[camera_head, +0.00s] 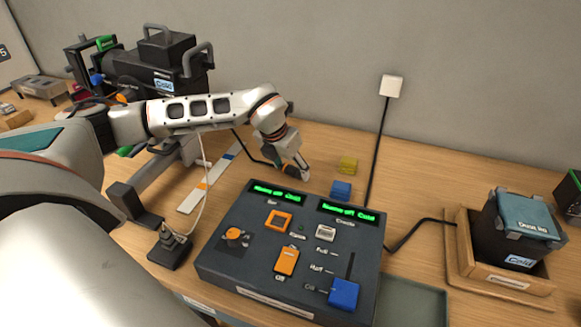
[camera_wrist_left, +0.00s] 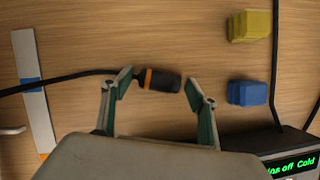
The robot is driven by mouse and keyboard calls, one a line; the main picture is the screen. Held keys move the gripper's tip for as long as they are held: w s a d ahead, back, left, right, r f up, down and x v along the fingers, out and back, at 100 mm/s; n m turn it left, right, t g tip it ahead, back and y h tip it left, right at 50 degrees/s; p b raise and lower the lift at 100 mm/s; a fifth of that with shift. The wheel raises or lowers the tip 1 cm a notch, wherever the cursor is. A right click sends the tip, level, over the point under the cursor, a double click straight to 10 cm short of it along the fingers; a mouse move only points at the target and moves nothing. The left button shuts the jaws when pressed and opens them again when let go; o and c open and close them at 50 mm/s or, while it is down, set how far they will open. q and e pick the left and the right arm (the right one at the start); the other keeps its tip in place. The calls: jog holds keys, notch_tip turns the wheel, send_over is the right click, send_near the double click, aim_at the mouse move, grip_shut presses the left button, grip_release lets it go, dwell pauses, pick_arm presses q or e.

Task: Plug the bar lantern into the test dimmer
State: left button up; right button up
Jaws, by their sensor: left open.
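The test dimmer (camera_head: 240,262) is a dark box with two green displays, an orange square frame (camera_head: 279,221), a grey block and a blue fader knob. A large black lantern (camera_head: 150,72), taken as the bar lantern, stands at the back left. A black plug with an orange ring (camera_wrist_left: 158,80) lies on the table behind the dimmer; its cable runs left in the left wrist view. My left gripper (camera_head: 300,168) is over the plug. In the left wrist view my left gripper (camera_wrist_left: 160,90) is open, fingers apart on either side of the plug. My right gripper is out of view.
A yellow block (camera_head: 347,164) and a blue block (camera_head: 341,190) stand right of the plug. A black lamp (camera_head: 515,235) sits in a wooden tray (camera_head: 495,283) at right. A cable runs up to a white wall box (camera_head: 391,86). A small lever base (camera_head: 170,250) stands left of the dimmer.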

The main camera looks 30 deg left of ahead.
pick_arm(q)
jog(key=v, duration=0.7)
jog(key=shift+r, duration=0.4)
jog(key=shift+s, duration=0.15)
